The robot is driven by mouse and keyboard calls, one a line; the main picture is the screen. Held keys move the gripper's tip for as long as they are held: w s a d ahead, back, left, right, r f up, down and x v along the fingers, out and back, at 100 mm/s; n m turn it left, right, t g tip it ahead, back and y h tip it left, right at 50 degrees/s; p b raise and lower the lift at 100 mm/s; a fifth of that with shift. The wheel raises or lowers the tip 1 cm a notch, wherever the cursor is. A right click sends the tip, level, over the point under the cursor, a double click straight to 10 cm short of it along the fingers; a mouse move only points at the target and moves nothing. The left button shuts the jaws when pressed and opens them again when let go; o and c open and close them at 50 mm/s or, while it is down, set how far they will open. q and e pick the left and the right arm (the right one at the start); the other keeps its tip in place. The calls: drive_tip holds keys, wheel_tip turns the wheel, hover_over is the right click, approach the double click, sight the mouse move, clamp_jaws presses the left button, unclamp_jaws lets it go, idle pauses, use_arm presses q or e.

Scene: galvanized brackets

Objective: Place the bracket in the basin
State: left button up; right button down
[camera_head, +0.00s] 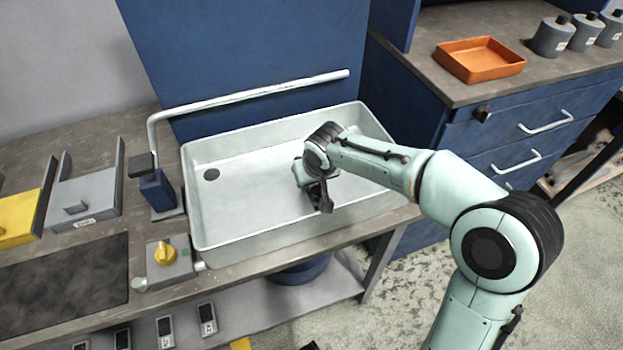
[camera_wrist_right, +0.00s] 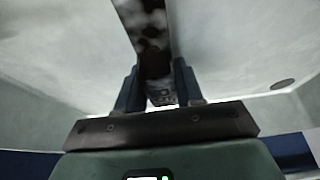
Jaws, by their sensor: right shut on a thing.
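The basin (camera_head: 225,215) is a pale, wide, rectangular sink on the bench, with a dark round drain at its left; its inner walls fill the right wrist view. My right gripper (camera_head: 320,198) is over the right half of the basin, pointing down. In the right wrist view my right gripper (camera_wrist_right: 158,92) is shut on the bracket (camera_wrist_right: 150,30), a dark strip with holes that runs away between the two fingers. In the head view the bracket is mostly hidden or hard to tell from the gripper. Whether the bracket touches the basin floor is unclear. My left gripper is not in view.
A pale pipe (camera_head: 250,95) runs along the basin's back edge. A blue block with a black top (camera_head: 156,185) and a box with a yellow knob (camera_head: 167,257) stand left of it. An orange tray (camera_head: 478,60) sits on the right counter. The basin's left half is clear.

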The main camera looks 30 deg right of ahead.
drive_tip(key=shift+s+f+b, duration=0.15)
drive_tip(key=shift+f+b, duration=0.45)
drive_tip(key=shift+f, duration=0.2)
drive_tip(key=c, duration=0.7)
unclamp_jaws()
drive_tip(key=shift+r+p, duration=0.4)
drive_tip(key=shift+p, duration=0.05)
drive_tip(key=shift+w+p+v, duration=0.15)
drive_tip(key=shift+p+v, duration=0.4)
drive_tip(key=shift+v, duration=2.65)
drive_tip(key=shift+w+p+v, duration=0.15)
drive_tip(key=shift+p+v, duration=0.35)
drive_tip(key=shift+v, duration=2.65)
drive_tip(key=shift+r, duration=0.1)
